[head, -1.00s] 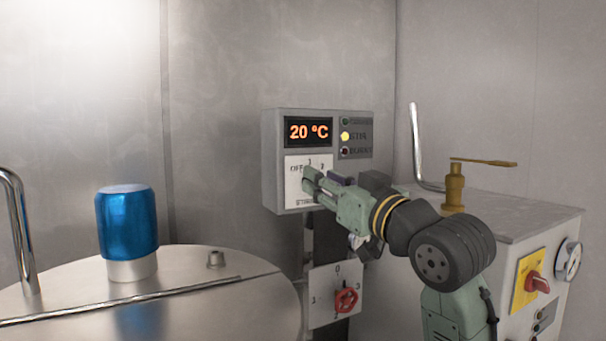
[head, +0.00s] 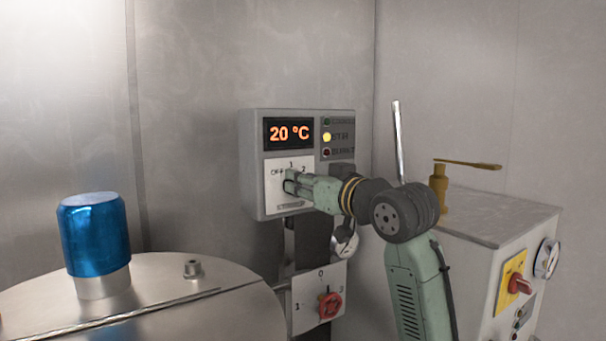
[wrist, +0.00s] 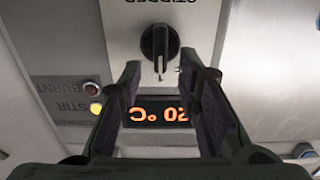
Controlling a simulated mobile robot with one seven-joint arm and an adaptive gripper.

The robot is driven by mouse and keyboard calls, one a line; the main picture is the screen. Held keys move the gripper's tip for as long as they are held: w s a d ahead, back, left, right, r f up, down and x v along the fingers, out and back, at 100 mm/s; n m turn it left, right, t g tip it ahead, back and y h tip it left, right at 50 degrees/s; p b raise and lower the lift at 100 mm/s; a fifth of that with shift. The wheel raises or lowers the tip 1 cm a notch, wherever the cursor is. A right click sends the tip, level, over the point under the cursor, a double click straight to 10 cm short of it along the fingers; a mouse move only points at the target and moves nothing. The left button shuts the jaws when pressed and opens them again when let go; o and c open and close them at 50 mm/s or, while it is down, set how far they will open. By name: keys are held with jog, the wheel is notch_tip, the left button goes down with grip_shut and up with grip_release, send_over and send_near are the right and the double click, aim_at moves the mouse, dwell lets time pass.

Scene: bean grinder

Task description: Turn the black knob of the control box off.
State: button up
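The control box (head: 257,193) is a grey box on the wall with an orange "20 °C" display. Its white dial plate (head: 277,201) is marked OFF, 1 and 2. The black knob (wrist: 160,45) shows in the wrist view, which is upside down, with its grip bar roughly upright in that picture. In the head view my gripper hides the knob. My gripper (head: 288,184) is in front of the dial plate. In the wrist view its two fingers (wrist: 161,72) are apart, with the knob lined up between and just beyond their tips. I cannot tell whether they touch it.
The yellow STIR lamp (head: 327,137) is lit. A red knob (head: 330,305) on a second plate is below the box. A steel drum lid with a blue cap (head: 94,234) is at left. A grey cabinet (head: 500,215) with a brass spout stands at right.

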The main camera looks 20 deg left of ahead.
jog(key=shift+w+a, duration=0.3)
jog(key=shift+a, duration=0.1)
grip_shut()
dwell(0.4)
